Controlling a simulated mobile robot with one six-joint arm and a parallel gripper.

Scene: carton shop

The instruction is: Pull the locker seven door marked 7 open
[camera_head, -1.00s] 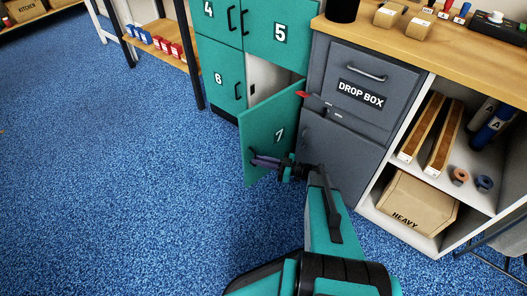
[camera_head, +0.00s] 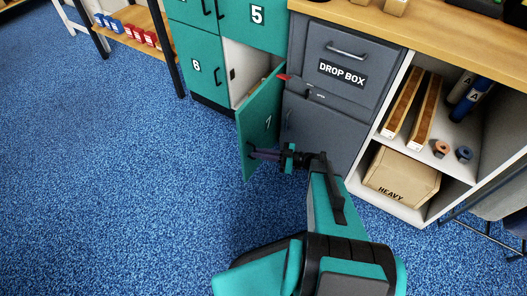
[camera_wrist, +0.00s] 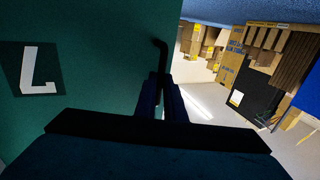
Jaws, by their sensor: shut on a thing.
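The grip itself is partly hidden in the head view. The open locker compartment (camera_head: 240,68) shows a pale inside.
Locker doors 6 (camera_head: 194,66) and 5 (camera_head: 255,17) are shut beside and above. The grey drop box (camera_head: 341,72) stands right of the open door, close to my arm. A white shelf with a heavy carton (camera_head: 401,180) is further right. Blue floor (camera_head: 120,190) is clear at left.

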